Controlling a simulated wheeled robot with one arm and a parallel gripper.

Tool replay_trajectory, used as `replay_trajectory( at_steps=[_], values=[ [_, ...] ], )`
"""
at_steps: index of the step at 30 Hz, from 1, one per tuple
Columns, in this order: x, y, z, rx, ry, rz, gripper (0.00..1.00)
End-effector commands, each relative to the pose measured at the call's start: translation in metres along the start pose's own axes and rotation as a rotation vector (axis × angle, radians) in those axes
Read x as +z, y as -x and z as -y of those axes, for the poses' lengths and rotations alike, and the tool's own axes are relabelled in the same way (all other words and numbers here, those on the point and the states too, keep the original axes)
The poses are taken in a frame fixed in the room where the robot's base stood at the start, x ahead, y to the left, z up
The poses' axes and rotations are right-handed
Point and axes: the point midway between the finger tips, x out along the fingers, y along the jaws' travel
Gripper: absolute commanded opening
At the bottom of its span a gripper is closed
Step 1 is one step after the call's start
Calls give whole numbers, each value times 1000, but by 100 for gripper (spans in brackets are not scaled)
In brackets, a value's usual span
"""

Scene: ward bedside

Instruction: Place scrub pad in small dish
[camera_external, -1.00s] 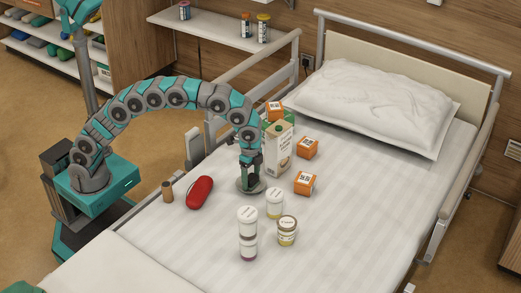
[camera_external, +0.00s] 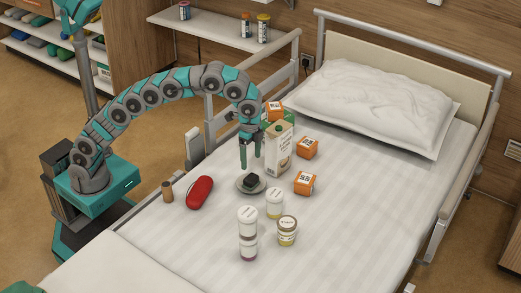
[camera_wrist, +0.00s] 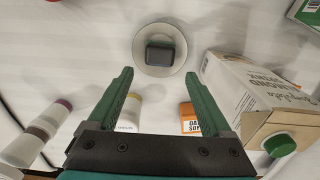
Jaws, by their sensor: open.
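The scrub pad (camera_external: 251,180) is a small dark block. It lies in the small dish (camera_external: 241,187), a round grey dish on the bed. In the wrist view the pad (camera_wrist: 160,53) sits near the middle of the dish (camera_wrist: 143,69), inside its rim. My gripper (camera_external: 250,166) is above the dish, apart from the pad. In the wrist view its two green fingers (camera_wrist: 166,78) are spread wide with nothing between them.
A drink carton (camera_external: 279,148) stands close to the right of my gripper. White jars (camera_external: 274,203) stand in front of the dish.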

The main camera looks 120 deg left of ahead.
Motion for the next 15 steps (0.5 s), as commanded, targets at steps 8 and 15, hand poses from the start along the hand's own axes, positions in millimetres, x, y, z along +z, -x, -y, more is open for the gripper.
replay_trajectory(
  at_steps=[8,15],
  values=[
    [0,24,0,1,0,1,84],
    [0,29,0,1,-1,1,84]
  ],
)
